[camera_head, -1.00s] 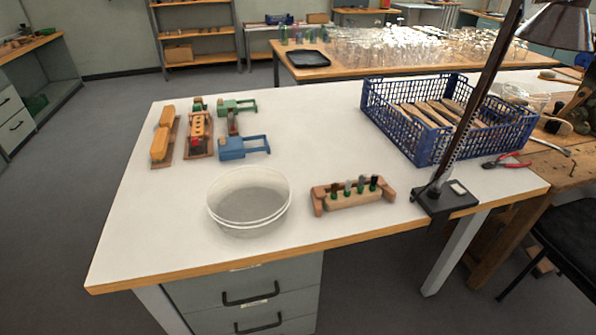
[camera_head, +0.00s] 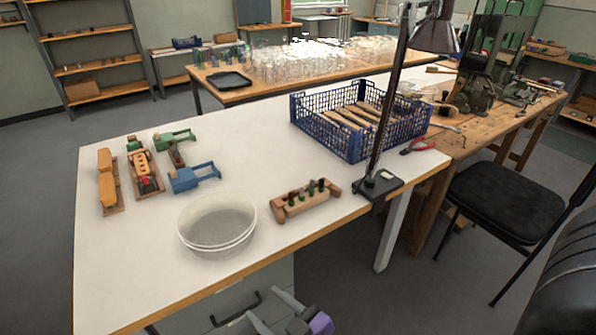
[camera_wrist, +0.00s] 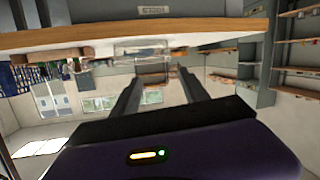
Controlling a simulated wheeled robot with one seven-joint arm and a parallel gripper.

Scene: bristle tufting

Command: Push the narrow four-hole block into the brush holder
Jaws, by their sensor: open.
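At the left of the white table lies a wooden holder (camera_head: 135,186) with a yellow-orange block (camera_head: 142,163) in it; the block's top has several dark holes and a red part shows at its near end. I cannot tell for sure whether this is the narrow four-hole block in the brush holder. A small dark-brown and wooden piece (camera_head: 177,157) stands just right of it, between a green clamp (camera_head: 175,138) and a blue clamp (camera_head: 194,177). My gripper (camera_head: 268,307) is open and empty, low in front of the table's front edge, far from these parts. Its fingers also show in the wrist view (camera_wrist: 158,88).
A round white bowl (camera_head: 217,222) and a wooden rack with dark and green pegs (camera_head: 304,202) stand near the front edge. A yellow block on a board (camera_head: 107,178) lies far left. A blue crate (camera_head: 345,142) and a lamp post (camera_head: 388,110) stand at right.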

